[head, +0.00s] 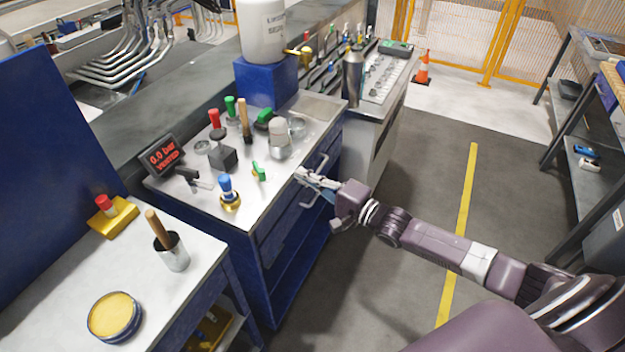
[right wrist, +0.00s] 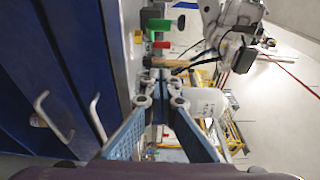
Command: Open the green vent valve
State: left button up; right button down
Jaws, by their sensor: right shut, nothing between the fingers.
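A small green valve handle (head: 259,172) stands near the front edge of the steel-topped blue cabinet (head: 262,205), right of the blue-topped knob. I take it for the vent valve. My right gripper (head: 301,174) is shut and empty. It is at the cabinet's front edge, a little right of the green handle and apart from it. The right wrist view shows the fingertips (right wrist: 163,88) close together beside the cabinet edge. A green part (right wrist: 160,45) shows beyond them there; I cannot tell which green handle it is. My left gripper is not in view.
The display (head: 163,156) reads 0.0 bar, vented. Drawer handles (head: 311,192) stick out in front. Floor to the right is clear.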

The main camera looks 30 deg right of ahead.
jog(key=w+a, duration=0.1)
jog(key=w+a+p, duration=0.1)
jog(key=a, duration=0.1)
jog(key=w+a+p, duration=0.1)
jog(key=w+a, duration=0.1)
jog(key=shift+a+r, duration=0.1)
jog(key=shift+a, duration=0.1)
jog(key=shift+s+a+p, duration=0.15)
jog(key=shift+a+p, duration=0.15)
jog(key=shift+a, duration=0.05)
jog(key=shift+a, duration=0.1)
jog(key=shift+a+p, duration=0.1)
jog(key=shift+p, duration=0.2)
jog(key=shift+s+m+h, duration=0.1)
jog(key=shift+m+h, duration=0.2)
jog(key=shift+h, duration=0.1)
